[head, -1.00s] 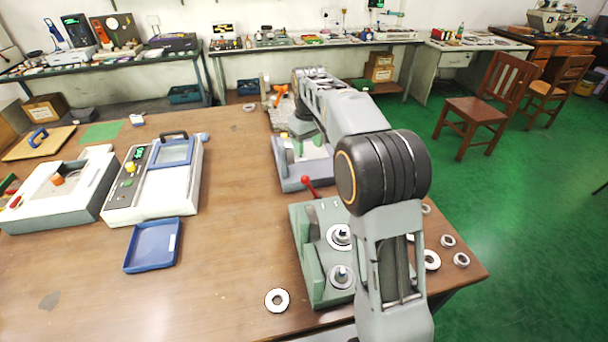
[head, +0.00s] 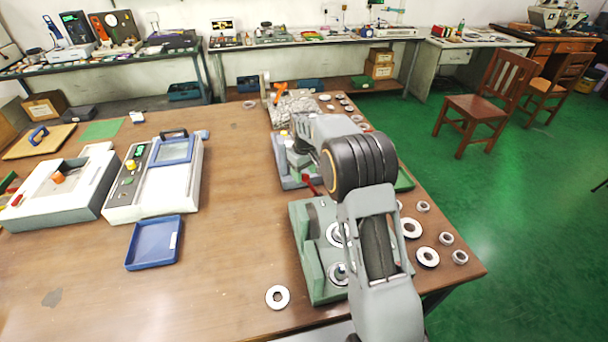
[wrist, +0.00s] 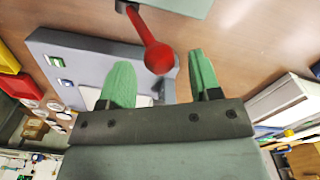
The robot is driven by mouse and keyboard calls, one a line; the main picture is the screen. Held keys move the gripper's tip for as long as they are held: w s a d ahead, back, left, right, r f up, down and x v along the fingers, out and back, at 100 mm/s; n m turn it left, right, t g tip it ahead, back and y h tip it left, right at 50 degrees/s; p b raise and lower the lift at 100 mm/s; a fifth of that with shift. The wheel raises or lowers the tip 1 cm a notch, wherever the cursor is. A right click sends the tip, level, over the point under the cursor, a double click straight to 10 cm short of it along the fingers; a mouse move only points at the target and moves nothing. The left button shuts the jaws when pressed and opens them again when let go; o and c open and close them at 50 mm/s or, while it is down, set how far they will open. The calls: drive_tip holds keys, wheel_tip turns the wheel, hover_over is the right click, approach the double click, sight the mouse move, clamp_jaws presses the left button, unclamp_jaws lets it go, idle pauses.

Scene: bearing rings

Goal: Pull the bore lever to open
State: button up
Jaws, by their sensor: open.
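The bore lever is a red ball-ended handle (head: 310,186) on the green gauge fixture (head: 306,272) in the head view. In the wrist view its red ball (wrist: 159,58) and shaft come down from a dark pivot at the top. My gripper (wrist: 160,60) is open, with one green finger on each side of the ball in that view. I cannot tell whether either finger touches it or how deep the ball sits between them. In the head view my arm hides the gripper and part of the fixture.
A blue-grey device (head: 285,175) stands just behind the fixture. Several metal rings (head: 427,256) lie to the right, and one ring (head: 277,297) lies at front left. A blue tray (head: 154,243) is farther left. The table between tray and fixture is clear.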

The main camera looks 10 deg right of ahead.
drive_tip(key=shift+f, duration=0.75)
drive_tip(key=shift+c, duration=0.5)
clamp_jaws()
